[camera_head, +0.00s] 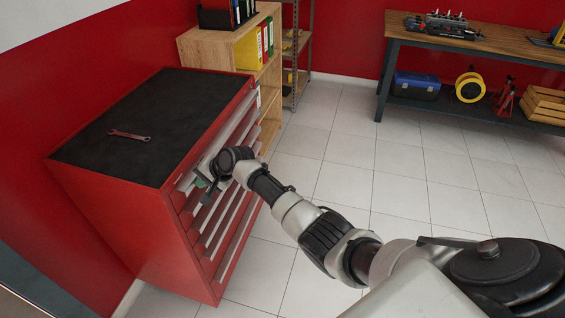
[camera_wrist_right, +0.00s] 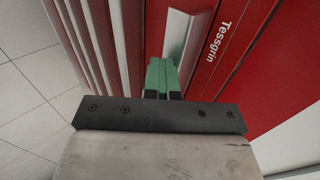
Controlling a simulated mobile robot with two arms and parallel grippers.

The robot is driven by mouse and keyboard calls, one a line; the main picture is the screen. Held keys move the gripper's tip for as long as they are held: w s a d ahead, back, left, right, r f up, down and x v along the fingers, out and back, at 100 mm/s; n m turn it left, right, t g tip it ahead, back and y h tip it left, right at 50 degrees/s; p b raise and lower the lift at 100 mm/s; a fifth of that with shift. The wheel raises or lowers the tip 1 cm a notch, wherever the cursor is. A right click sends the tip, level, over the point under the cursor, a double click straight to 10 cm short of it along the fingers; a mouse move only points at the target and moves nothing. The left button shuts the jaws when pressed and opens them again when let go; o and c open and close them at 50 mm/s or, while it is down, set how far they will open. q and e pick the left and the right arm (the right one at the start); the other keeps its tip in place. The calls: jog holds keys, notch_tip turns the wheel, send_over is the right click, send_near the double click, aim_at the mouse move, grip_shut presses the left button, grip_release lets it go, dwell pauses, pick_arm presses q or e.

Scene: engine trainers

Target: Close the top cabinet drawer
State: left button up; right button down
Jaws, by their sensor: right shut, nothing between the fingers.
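The red tool cabinet (camera_head: 120,225) stands at the left in the head view, its drawer fronts facing right. Its top drawer (camera_head: 240,120) has a long silver handle strip, and I cannot tell whether it sits flush or slightly out. My right gripper (camera_head: 203,187) is at the upper drawer fronts, near the cabinet's near corner. In the right wrist view its green fingertips (camera_wrist_right: 162,75) are together and empty, close beside a silver handle strip (camera_wrist_right: 186,45) on a red front; contact is unclear. My left gripper is not in view.
A wrench (camera_head: 129,135) lies on the cabinet's black top (camera_head: 150,105). A wooden shelf (camera_head: 215,50) with binders stands behind the cabinet. A workbench (camera_head: 480,38) stands at the back right. The tiled floor between is clear.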

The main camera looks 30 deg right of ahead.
jog(key=shift+a+r, duration=0.15)
jog(key=shift+r, duration=0.1)
